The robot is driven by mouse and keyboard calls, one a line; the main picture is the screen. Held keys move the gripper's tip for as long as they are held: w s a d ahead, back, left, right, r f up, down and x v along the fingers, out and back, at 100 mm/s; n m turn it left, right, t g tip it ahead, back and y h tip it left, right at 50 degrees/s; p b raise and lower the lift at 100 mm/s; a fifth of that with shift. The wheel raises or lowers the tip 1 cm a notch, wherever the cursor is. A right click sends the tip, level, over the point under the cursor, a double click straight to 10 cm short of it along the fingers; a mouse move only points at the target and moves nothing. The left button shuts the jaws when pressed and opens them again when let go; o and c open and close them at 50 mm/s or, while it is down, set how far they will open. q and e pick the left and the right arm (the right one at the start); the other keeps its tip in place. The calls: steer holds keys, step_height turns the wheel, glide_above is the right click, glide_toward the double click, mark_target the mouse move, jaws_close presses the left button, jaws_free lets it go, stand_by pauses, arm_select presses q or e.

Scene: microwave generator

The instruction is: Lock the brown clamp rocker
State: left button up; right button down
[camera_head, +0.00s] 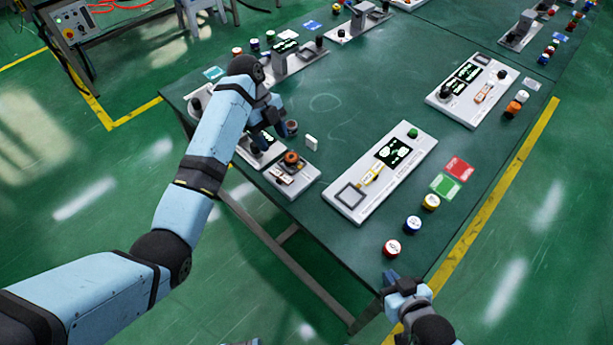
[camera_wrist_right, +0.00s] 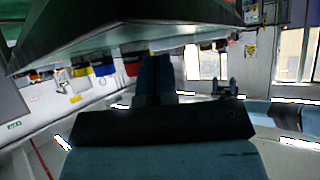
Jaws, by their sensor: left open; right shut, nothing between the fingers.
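A grey fixture (camera_head: 308,178) stands at the table's near left edge in the head view. An orange-brown round part (camera_head: 291,158) sits on top of it, with a small pale label in front. I cannot tell for sure whether this is the brown clamp rocker or what position it is in. My left gripper (camera_head: 273,138) is open and hangs just behind and left of this part, apart from it, partly hiding the neighbouring device. A small brownish cylinder (camera_head: 292,127) is close beside its fingers. My right gripper (camera_head: 391,278) is shut and empty off the table's near edge; its dark fingers (camera_wrist_right: 155,78) show in the right wrist view.
A white panel (camera_head: 405,170) with a black display lies right of the fixture. Another panel (camera_head: 470,90) is further back. The table's middle (camera_head: 370,100) is clear.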

mark_target(289, 180)
arm_select(q)
steer(key=x, duration=1.3)
steer(key=shift+s+f+p, duration=0.1)
steer(key=shift+f+p, duration=0.2)
steer(key=shift+f, duration=0.05)
arm_select(e)
steer(key=shift+d+r, duration=0.15)
